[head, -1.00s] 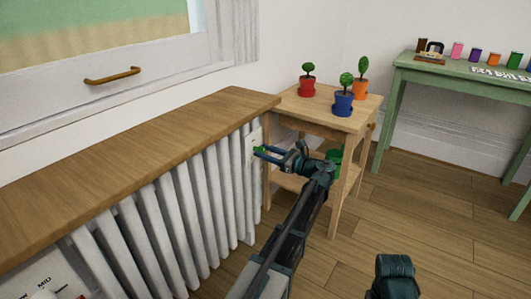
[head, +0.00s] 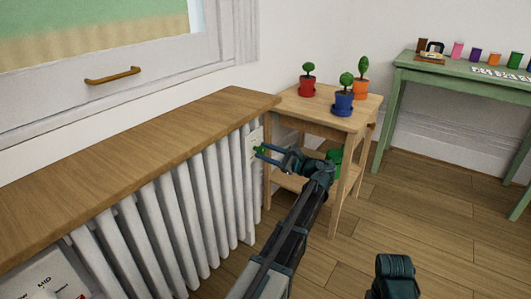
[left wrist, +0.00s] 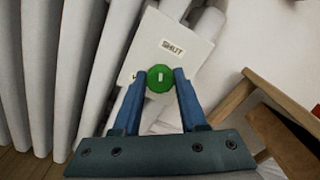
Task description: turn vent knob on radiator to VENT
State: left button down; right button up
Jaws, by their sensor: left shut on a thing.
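The vent knob (left wrist: 160,78) is a round green knob with a white mark on its face. It sits on a white plate (left wrist: 185,27) at the radiator's far end. The plate has a SHUT label above the knob in the left wrist view, and a second label at lower left is mostly hidden by a finger. My left gripper (left wrist: 160,84) has one finger on each side of the knob and is shut on it. In the head view the left gripper (head: 259,152) reaches the plate from the right, and the knob shows as a small green spot.
The white radiator (head: 190,215) stands under a wooden shelf (head: 130,140). A small wooden table (head: 330,117) with potted plants is close behind my left arm. A card marked MID (head: 45,283) is at lower left. A green table (head: 450,68) stands at right. The floor between is clear.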

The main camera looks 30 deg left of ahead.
pick_arm(q)
jog(key=n, duration=0.6)
jog(key=shift+s, duration=0.1)
jog(key=n, duration=0.6)
jog(key=shift+f+n, duration=0.1)
jog(key=shift+n, duration=0.3)
jog(key=n, duration=1.2)
jog(key=shift+f, duration=0.1)
jog(key=shift+n, duration=0.3)
jog(key=shift+c, duration=2.2)
grip_release()
jog(key=s+d, duration=0.1)
jog(key=d, duration=1.2)
jog(key=shift+d, duration=0.4)
